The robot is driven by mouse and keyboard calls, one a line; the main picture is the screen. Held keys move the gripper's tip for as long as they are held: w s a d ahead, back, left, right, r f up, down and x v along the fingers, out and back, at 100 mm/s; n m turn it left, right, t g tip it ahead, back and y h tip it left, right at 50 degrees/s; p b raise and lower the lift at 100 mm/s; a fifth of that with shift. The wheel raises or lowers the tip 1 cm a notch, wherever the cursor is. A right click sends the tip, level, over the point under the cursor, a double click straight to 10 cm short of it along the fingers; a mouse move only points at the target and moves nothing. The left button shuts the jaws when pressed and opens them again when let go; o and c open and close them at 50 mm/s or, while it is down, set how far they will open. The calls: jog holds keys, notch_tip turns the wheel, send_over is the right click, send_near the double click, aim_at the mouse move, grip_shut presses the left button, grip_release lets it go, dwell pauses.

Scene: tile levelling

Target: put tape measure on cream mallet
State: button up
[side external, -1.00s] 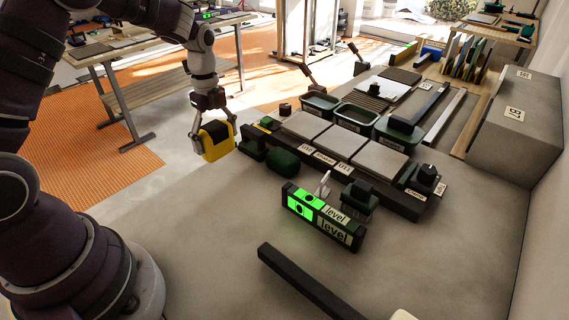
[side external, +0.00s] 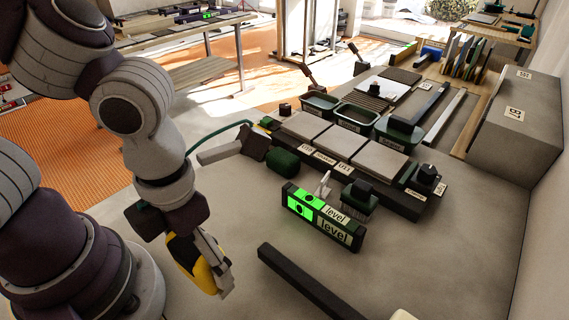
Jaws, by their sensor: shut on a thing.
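The yellow and black tape measure (side external: 190,262) is in my gripper (side external: 215,278), low at the lower left in the side external view. The jaws are shut on it and partly cover it; it hangs tilted. A cream piece (side external: 403,315), which looks like the cream mallet's head, shows at the bottom edge and is mostly cut off. A long dark bar (side external: 312,284), perhaps its handle, lies on the grey surface to the left of the cream piece. My gripper is left of this bar, apart from it.
A level (side external: 322,222) with a bright green face stands beyond the dark bar. Behind it are grey tiles (side external: 340,142) on a dark base and green trays (side external: 356,117). A dark green rounded object (side external: 283,162) lies left of the tiles. Grey floor between gripper and level is clear.

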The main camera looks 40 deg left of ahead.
jog(key=shift+s+d+m, duration=0.1)
jog(key=shift+s+m, duration=0.3)
jog(key=shift+s, duration=0.05)
jog(key=w+d, duration=0.3)
jog(key=w+d+f, duration=0.1)
jog(key=w+d, duration=0.2)
jog(key=d, duration=0.1)
jog(key=w+d, duration=0.4)
jog(key=shift+d+f, duration=0.15)
jog(key=shift+f, duration=0.2)
jog(key=shift+w+d+f, duration=0.15)
jog(key=shift+f, duration=1.6)
jog(key=o, duration=1.2)
jog(key=shift+f, duration=0.15)
jog(key=shift+o, duration=0.2)
